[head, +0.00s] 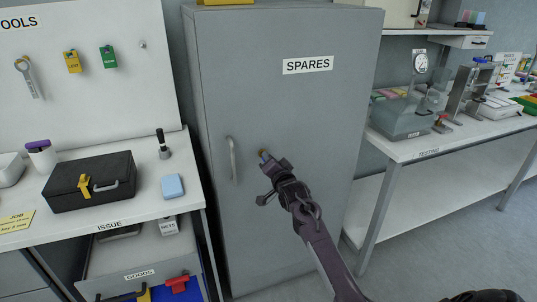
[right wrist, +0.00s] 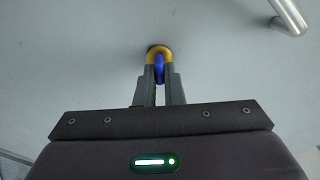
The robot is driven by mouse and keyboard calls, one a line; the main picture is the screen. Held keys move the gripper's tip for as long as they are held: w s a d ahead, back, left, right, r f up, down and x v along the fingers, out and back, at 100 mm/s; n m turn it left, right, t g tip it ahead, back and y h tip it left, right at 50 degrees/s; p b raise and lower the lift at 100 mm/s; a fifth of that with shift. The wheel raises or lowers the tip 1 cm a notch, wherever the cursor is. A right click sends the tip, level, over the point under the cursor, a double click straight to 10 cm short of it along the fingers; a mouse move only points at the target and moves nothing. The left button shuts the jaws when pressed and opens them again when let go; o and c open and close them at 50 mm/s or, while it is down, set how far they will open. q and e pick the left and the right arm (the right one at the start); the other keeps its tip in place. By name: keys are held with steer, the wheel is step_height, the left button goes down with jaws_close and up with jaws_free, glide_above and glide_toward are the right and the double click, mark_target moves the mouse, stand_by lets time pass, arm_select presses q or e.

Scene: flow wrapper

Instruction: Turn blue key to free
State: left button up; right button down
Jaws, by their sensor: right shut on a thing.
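The blue key (right wrist: 159,68) sits at a round yellow lock (right wrist: 159,51) on the grey cabinet door, seen in the right wrist view. My right gripper (right wrist: 160,80) is shut on the blue key, with a finger on each side of it. In the head view my right gripper (head: 266,160) reaches the front of the grey cabinet (head: 290,110) labelled SPARES, right of its handle (head: 233,160). The lock is mostly hidden there by the gripper. Any markings around the lock are not readable. My left gripper is not in view.
A bench (head: 130,212) labelled ISSUE stands left of the cabinet, with a black case (head: 90,183), a blue block (head: 172,186) and other items. A testing bench (head: 440,147) stands to the right. Floor shows clear between cabinet and testing bench.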

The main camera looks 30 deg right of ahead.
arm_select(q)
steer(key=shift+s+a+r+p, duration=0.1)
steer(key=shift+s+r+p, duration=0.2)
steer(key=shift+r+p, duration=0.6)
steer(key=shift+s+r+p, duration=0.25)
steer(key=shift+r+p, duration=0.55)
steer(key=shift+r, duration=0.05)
arm_select(e)
steer(key=shift+f+m, duration=0.2)
steer(key=shift+m, duration=3.9)
steer(key=c, duration=1.5)
jaws_free()
steer(key=shift+d, duration=0.1)
steer(key=shift+c, duration=0.2)
steer(key=shift+s, duration=0.1)
